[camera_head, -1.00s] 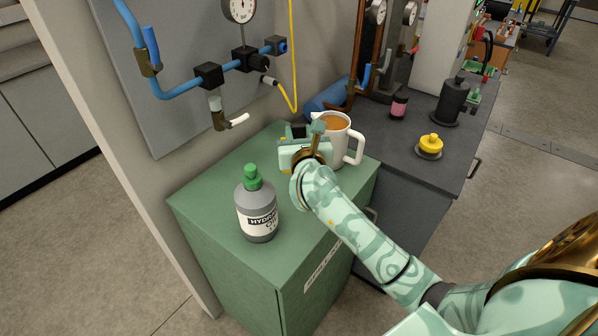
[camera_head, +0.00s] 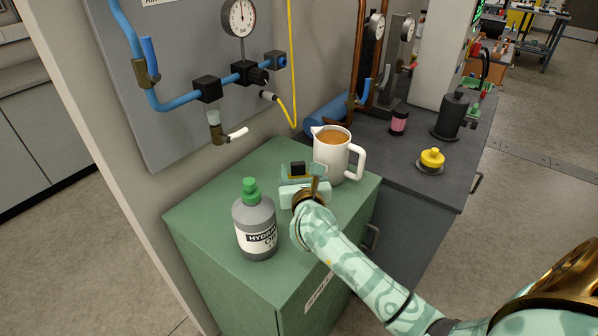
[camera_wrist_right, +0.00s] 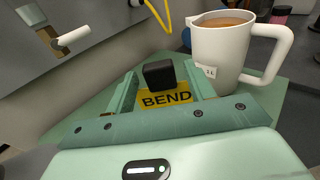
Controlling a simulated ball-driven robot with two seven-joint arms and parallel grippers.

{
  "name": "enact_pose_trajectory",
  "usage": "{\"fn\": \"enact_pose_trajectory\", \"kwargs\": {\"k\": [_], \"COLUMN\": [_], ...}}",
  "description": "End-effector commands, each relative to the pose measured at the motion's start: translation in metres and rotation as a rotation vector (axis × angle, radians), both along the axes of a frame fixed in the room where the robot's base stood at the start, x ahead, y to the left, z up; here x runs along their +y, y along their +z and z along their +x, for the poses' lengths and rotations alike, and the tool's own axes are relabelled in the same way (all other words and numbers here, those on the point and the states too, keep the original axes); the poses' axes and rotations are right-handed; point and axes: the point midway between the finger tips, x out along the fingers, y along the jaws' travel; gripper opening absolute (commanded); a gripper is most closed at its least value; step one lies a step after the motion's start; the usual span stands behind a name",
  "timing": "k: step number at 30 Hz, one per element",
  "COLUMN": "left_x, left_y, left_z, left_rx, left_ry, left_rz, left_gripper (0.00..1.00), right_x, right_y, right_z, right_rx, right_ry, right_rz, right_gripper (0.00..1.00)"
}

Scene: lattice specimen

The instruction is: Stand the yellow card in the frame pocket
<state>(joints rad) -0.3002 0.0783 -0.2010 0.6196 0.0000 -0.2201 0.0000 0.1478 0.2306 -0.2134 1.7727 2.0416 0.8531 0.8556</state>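The yellow card (camera_wrist_right: 166,99), printed "BEND", shows in the right wrist view with a black block (camera_wrist_right: 158,74) at its far edge. My right gripper (camera_head: 301,174) is low over the green cabinet top, left of the white mug. In the right wrist view its two fingers are apart, one on each side of the card and block, with narrow gaps beside the block. The card is mostly hidden by the gripper in the head view. I cannot make out the frame pocket. My left gripper is not in view.
The green cabinet (camera_head: 213,212) carries a white mug (camera_head: 331,160) of brown liquid close to my right gripper and a grey bottle (camera_head: 256,226) with a green cap. A wall panel with blue pipes (camera_head: 178,104) stands behind. A dark bench (camera_head: 425,190) adjoins on the right.

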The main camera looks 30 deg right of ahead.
Motion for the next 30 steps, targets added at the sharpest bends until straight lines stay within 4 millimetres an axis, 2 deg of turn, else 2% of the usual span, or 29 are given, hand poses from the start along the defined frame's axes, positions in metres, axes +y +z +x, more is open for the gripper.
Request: {"fn": "enact_pose_trajectory", "kwargs": {"k": [8,11,22,27,30], "left_x": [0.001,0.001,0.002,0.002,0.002], "left_y": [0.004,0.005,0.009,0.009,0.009], "left_z": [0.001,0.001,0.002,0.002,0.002], "left_rx": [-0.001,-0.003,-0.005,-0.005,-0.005], "left_ry": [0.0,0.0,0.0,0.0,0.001], "left_rz": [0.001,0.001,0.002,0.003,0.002], "left_gripper": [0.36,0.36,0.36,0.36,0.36], "right_x": [0.0,0.005,0.037,0.045,0.046], "right_y": [0.006,0.005,0.012,0.014,0.015], "right_z": [0.0,-0.012,-0.089,-0.107,-0.11], "right_rx": [-0.001,0.0,0.001,0.001,0.0], "right_ry": [0.0,0.002,0.001,0.0,0.0], "right_rz": [0.001,0.001,0.002,0.0,0.0], "right_gripper": [0.54,0.54,0.54,0.54,0.54]}}
